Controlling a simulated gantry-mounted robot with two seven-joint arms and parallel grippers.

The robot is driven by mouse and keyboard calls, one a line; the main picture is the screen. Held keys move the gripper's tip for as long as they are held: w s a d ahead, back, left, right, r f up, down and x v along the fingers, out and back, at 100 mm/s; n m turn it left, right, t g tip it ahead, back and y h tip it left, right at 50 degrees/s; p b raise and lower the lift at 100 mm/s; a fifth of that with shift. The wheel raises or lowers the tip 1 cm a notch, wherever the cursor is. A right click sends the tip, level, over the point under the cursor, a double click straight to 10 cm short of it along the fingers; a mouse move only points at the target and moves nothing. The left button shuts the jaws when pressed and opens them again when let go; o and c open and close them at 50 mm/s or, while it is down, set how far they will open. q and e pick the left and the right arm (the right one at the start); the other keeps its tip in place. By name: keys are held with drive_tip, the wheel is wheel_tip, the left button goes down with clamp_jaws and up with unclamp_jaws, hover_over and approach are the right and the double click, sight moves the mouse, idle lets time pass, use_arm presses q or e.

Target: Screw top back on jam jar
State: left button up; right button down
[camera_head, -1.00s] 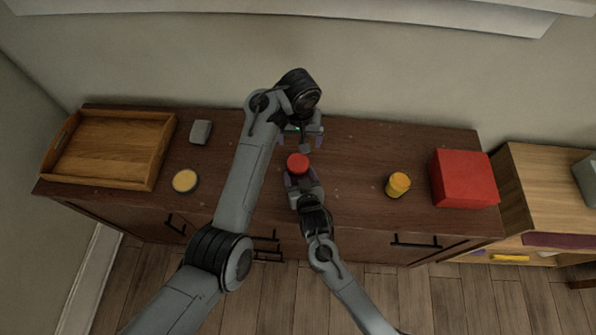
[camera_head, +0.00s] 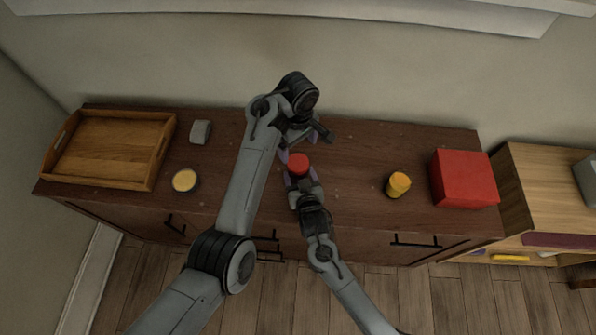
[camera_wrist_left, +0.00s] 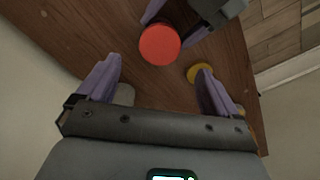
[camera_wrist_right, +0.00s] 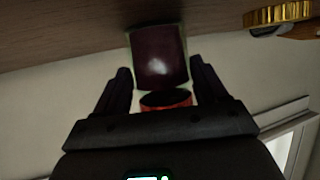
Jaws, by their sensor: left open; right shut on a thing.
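The jam jar is dark red and shows in the right wrist view (camera_wrist_right: 158,55). A round red lid (camera_head: 299,164) is at its top end; it also shows in the left wrist view (camera_wrist_left: 160,45). I cannot tell whether the lid is threaded on. My right gripper (camera_head: 300,180) is shut on the jar, one finger on each side, just above the cabinet top. My left gripper (camera_head: 306,145) is open and empty, just behind the lid. In the left wrist view its fingers (camera_wrist_left: 158,78) are spread, with the lid beyond them, apart from both.
The dark cabinet top (camera_head: 360,150) carries a wooden tray (camera_head: 110,148), a small grey item (camera_head: 201,131), a round yellow-topped item (camera_head: 185,181), a yellow jar (camera_head: 398,185) and a red box (camera_head: 465,178). The top between lid and yellow jar is clear.

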sight(298, 162)
use_arm(q)
drive_tip(key=shift+f, duration=4)
